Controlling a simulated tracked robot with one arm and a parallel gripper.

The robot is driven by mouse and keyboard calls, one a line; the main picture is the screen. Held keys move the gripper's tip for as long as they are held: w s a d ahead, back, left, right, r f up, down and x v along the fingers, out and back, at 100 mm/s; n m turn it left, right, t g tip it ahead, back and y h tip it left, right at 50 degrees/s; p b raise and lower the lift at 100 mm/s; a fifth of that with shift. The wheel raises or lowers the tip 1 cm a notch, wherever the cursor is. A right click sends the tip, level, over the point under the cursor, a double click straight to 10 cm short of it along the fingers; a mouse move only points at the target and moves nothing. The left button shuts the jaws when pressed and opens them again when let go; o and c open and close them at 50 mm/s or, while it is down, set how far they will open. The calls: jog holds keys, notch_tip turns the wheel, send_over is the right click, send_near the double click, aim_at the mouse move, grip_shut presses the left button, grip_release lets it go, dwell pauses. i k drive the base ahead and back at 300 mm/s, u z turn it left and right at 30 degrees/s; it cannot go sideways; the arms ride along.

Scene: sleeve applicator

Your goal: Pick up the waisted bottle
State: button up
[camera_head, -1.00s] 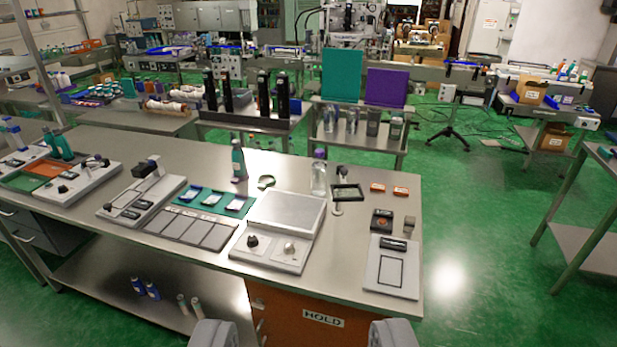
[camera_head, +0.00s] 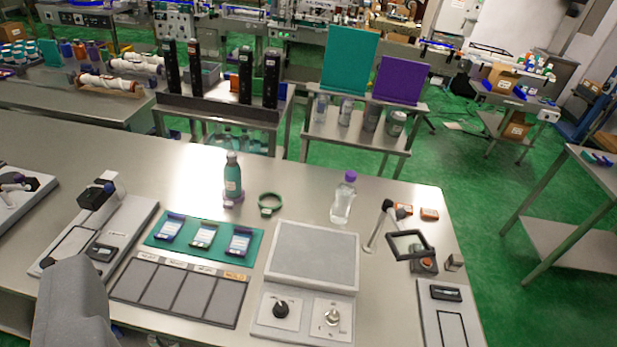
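Two bottles stand upright on the steel bench in the head view. One is a clear bottle with a purple cap (camera_head: 343,198), right of centre behind the scale. The other is a teal bottle with a pale label (camera_head: 232,178), left of it on a small purple base. The clear bottle's sides seem to narrow, but it is too small to be sure which one is waisted. A grey part of my gripper or arm (camera_head: 75,305) shows at the lower left, well apart from both bottles. Two fingertips cannot be made out, and nothing is seen held.
A scale (camera_head: 312,257) stands in front of the bottles. A green ring (camera_head: 270,203) lies between them. A framed magnifier on a stand (camera_head: 408,245) is right of the clear bottle. A teal mat with devices (camera_head: 180,245) lies left. Bare bench surrounds the clear bottle's left side.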

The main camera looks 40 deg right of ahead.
aim_at(345, 194)
jog(key=z, duration=0.5)
jog(key=i, duration=1.25)
jog(key=z, duration=0.85)
